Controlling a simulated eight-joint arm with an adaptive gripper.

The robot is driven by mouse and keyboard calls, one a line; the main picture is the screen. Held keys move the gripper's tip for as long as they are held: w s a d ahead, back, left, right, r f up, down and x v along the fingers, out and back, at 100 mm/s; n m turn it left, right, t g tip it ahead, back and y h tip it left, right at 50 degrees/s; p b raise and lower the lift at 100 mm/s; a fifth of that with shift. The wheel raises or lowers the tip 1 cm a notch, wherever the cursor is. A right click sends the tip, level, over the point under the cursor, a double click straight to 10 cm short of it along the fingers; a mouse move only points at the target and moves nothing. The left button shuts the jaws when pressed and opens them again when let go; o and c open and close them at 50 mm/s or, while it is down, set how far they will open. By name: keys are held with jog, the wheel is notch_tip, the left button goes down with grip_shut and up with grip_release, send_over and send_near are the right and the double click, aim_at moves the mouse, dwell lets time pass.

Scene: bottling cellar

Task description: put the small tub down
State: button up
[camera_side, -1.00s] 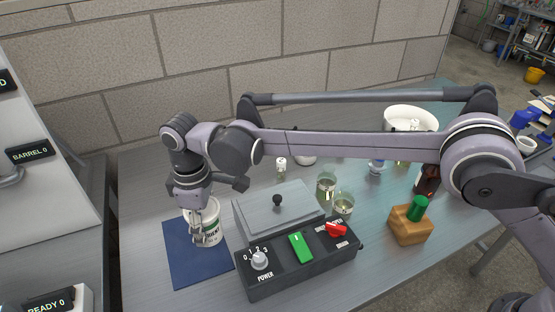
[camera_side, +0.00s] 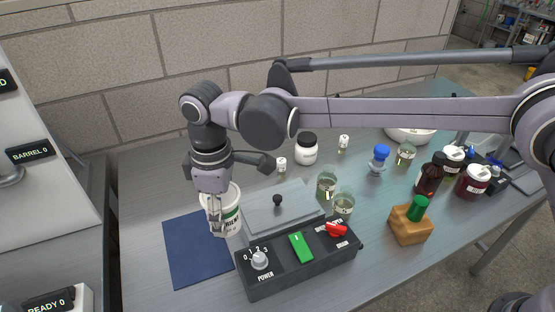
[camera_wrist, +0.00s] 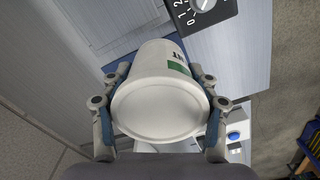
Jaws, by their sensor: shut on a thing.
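The small tub (camera_side: 233,213) is white with a green-marked label. It is in my gripper (camera_side: 217,224), whose fingers are closed around its sides. In the side view the tub stands over the area between the dark blue mat (camera_side: 193,262) and the grey-lidded control box. I cannot tell how far its base is above the table. In the wrist view the tub (camera_wrist: 160,105) fills the middle, between the two blue-padded fingers of my gripper (camera_wrist: 160,122). My gripper hides part of the label and side.
The control box (camera_side: 300,268) with knob and switches is just right of the tub. The mat is bare.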

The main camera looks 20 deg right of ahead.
jog(key=s+a+f, duration=0.2)
jog(key=s+a, duration=0.1)
jog(key=a, duration=0.1)
jog(key=s+a+f, duration=0.2)
jog(key=s+a, duration=0.1)
jog(key=a, duration=0.2)
jog(key=s+a+f, duration=0.3)
jog(key=a, duration=0.1)
jog(key=shift+s+a, duration=0.25)
jog(key=shift+a, duration=0.05)
jog(key=shift+f, duration=2.05)
jog(key=shift+f, duration=0.1)
jog(key=o, duration=1.4)
